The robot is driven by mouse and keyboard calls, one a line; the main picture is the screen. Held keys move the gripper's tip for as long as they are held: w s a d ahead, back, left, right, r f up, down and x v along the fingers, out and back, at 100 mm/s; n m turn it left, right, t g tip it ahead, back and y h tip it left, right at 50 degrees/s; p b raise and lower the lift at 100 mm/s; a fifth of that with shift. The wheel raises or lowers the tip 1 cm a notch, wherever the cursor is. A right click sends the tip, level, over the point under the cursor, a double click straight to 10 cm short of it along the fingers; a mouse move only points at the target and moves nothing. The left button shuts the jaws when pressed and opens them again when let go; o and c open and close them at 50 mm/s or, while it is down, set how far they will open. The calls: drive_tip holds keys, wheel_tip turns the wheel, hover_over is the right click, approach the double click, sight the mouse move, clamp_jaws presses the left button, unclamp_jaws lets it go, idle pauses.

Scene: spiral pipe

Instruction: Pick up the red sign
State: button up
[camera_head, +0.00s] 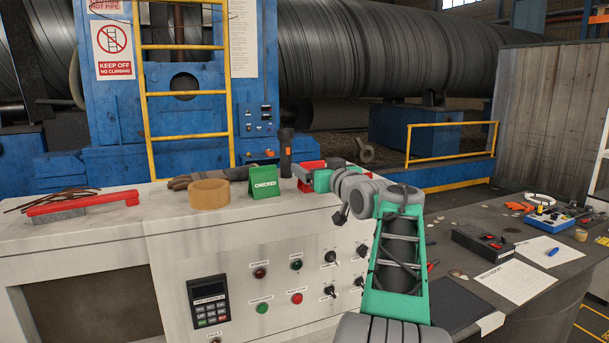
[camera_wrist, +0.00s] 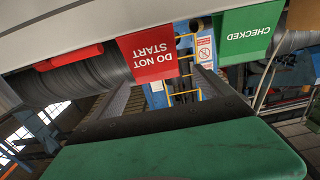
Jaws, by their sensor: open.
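The red sign (camera_wrist: 150,57) reads DO NOT START and hangs inverted in the wrist view. In the head view the red sign (camera_head: 312,165) stands on the console top, partly hidden behind my gripper. My gripper (camera_wrist: 165,77) is open and empty. Its two fingers point towards the red sign, with the sign's lower part in the picture near the gap between them. Whether they touch it I cannot tell. In the head view my gripper (camera_head: 306,173) is at the sign, beside the green sign.
A green CHECKED sign (camera_head: 264,183) stands close to the left of the red one. Nearby are a tape roll (camera_head: 209,194), an upright flashlight (camera_head: 286,152) and a glove (camera_head: 190,181). A red-handled brush (camera_head: 82,203) lies far left. The console front edge is clear.

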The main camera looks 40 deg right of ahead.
sight(312, 164)
drive_tip(key=p+x, duration=0.1)
drive_tip(key=x, duration=0.1)
drive_tip(key=p+x, duration=0.1)
drive_tip(key=x, duration=0.1)
drive_tip(key=p+x, duration=0.1)
drive_tip(key=x, duration=0.1)
drive_tip(key=shift+w+d+p, duration=0.15)
drive_tip(key=shift+d+p, duration=0.15)
drive_tip(key=shift+p, duration=0.1)
drive_tip(key=shift+w+d+f, duration=0.1)
drive_tip(key=shift+w+f, duration=0.05)
drive_tip(key=shift+w, duration=0.05)
drive_tip(key=shift+s, duration=0.1)
drive_tip(key=c, duration=1.4)
